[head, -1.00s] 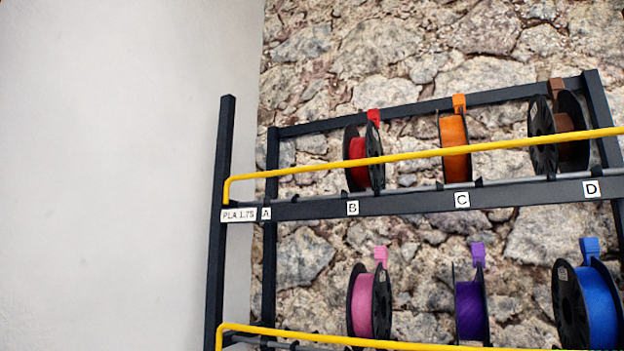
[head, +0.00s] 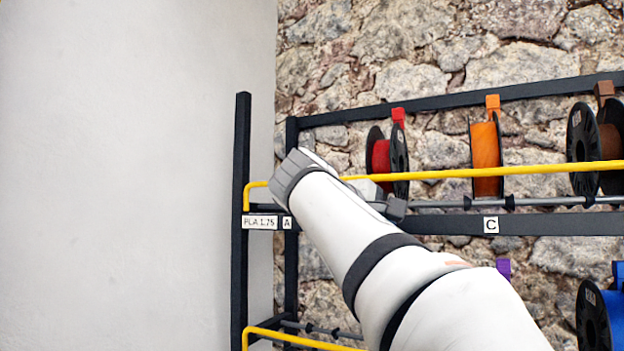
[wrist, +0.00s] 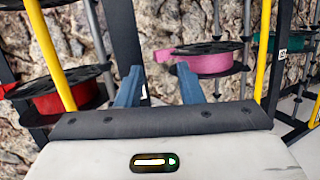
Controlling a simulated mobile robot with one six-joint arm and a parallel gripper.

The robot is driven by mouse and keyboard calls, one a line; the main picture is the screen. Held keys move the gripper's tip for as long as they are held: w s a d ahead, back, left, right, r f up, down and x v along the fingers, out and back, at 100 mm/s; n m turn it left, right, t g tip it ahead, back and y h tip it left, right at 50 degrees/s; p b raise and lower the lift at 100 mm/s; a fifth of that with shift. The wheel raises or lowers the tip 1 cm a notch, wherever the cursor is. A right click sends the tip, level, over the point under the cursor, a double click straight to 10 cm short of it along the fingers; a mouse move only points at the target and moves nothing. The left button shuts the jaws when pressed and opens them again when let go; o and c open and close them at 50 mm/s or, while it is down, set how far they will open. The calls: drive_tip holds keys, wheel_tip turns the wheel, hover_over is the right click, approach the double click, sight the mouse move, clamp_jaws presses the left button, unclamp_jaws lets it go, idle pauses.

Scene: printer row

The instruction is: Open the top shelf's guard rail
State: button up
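The top shelf's yellow guard rail (head: 450,174) runs across the front of the spools in the head view, its left end bent down to the shelf beam near label A. In the wrist view this rail (wrist: 48,58) stands upright at the left, in front of the red spool (wrist: 60,104). My gripper (wrist: 159,88) is open, its two blue-grey fingers apart with nothing gripped between them. It faces the dark shelf beam (wrist: 124,45), to the right of the top rail in that view. In the head view my arm covers part of the rail and label B.
An orange spool (head: 486,157) and a brown spool (head: 609,145) also sit on the top shelf. The lower shelf has its own yellow rail (head: 300,341), which shows at the right of the wrist view (wrist: 262,55). A pink spool (wrist: 208,62) is there. Bare wall lies left.

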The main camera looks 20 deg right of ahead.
sight(426, 175)
drive_tip(key=s+d+r+m+g+h+p, duration=0.1)
drive_tip(key=s+d+r+h+p, duration=0.15)
drive_tip(key=r, duration=0.95)
drive_tip(key=x, duration=0.7)
drive_tip(key=shift+s+d+f+p, duration=0.2)
drive_tip(key=shift+s+p, duration=0.1)
drive_tip(key=shift+p, duration=0.1)
drive_tip(key=shift+c, duration=0.5)
